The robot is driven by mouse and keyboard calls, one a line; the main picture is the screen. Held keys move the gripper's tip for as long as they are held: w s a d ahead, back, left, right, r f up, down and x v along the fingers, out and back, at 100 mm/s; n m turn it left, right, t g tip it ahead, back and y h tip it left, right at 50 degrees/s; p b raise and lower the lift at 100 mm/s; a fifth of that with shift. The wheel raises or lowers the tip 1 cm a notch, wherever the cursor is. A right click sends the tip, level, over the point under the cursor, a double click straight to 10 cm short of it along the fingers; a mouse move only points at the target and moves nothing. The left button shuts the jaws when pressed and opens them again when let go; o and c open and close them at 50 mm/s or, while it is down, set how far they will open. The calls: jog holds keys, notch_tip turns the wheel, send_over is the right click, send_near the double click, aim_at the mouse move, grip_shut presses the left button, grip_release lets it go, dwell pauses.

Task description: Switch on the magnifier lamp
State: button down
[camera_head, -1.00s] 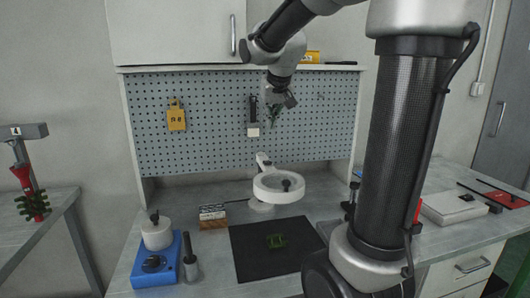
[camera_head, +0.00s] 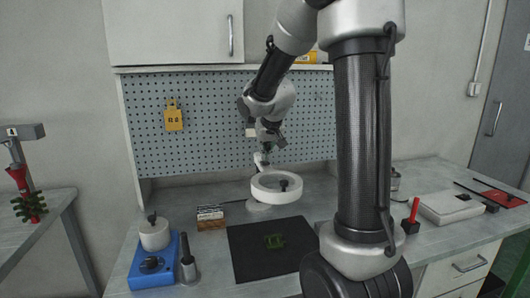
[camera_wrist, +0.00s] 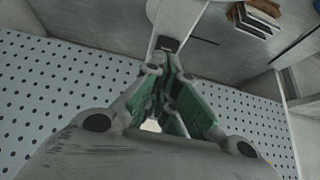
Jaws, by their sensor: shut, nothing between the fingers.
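The magnifier lamp (camera_head: 268,195) is a white ring on a stand with a dark knob, on the workbench in front of the pegboard. My gripper (camera_head: 266,158) points down just above and behind the ring, close to that arm. In the wrist view my gripper (camera_wrist: 170,62) is shut with its green-padded fingers together and nothing between them. A pale bar with a dark rectangular patch (camera_wrist: 167,44) lies just beyond the fingertips. I cannot tell whether they touch it, or whether the lamp is lit.
The pegboard (camera_head: 195,140) is close behind my gripper.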

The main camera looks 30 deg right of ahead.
jog(key=shift+f, duration=0.1)
jog(key=shift+s+a+f, duration=0.1)
jog(key=shift+s+f, duration=0.25)
jog(key=shift+f, duration=0.05)
jog(key=shift+w, duration=0.2)
